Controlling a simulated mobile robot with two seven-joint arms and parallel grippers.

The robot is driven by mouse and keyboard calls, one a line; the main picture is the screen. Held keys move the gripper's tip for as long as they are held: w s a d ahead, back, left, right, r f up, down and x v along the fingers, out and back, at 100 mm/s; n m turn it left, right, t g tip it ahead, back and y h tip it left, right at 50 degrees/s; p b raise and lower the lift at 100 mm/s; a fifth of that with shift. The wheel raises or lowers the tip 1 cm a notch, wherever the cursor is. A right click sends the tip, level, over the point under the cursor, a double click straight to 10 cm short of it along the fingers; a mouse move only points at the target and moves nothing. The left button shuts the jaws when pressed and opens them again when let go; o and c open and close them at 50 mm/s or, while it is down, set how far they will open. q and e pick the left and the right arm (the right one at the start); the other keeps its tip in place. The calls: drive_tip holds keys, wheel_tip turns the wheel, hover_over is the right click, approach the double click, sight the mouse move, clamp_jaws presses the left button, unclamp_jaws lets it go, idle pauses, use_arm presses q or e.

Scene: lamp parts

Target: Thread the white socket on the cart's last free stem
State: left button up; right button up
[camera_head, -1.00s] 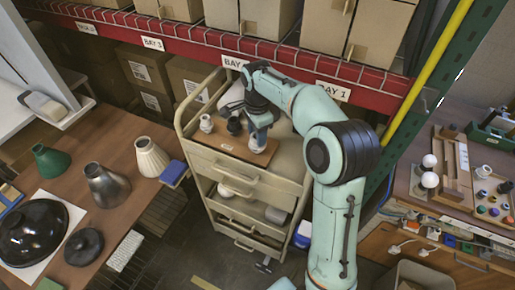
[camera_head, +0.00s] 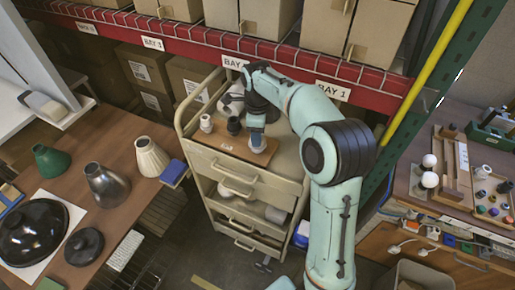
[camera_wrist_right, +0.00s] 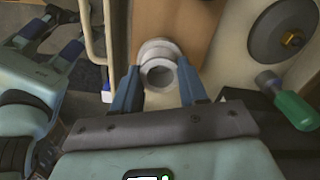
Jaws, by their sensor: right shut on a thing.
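My right gripper (camera_head: 257,137) is low over the right part of the wooden board (camera_head: 225,144) on the cart top. Its two blue fingers (camera_wrist_right: 158,76) are shut on the white socket (camera_wrist_right: 160,52), whose round open end faces the camera. A white socket (camera_head: 206,123) and a black one (camera_head: 234,125) stand on the board to the left of the gripper. The stem under the held socket is hidden, so I cannot tell whether the socket is around it. My left gripper (camera_wrist_right: 60,33) is open and empty, low in front of the cart.
The beige cart (camera_head: 236,168) has a raised rail. A grey disc (camera_wrist_right: 283,32) and a green-handled tool (camera_wrist_right: 295,110) lie on its top beside the board. Lampshades stand on the left table (camera_head: 135,208). Shelving with a red beam (camera_head: 200,52) is behind.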

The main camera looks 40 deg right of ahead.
drive_tip(key=shift+s+a+f, duration=0.15)
drive_tip(key=shift+f, duration=0.15)
drive_tip(key=m, duration=0.2)
drive_tip(key=shift+m, duration=0.3)
drive_tip(key=m, duration=0.4)
drive_tip(key=shift+m, duration=0.3)
drive_tip(key=o, duration=0.8)
drive_tip(key=shift+m, duration=0.4)
drive_tip(key=o, duration=0.4)
drive_tip(key=shift+o, duration=0.2)
drive_tip(key=shift+r, duration=0.1)
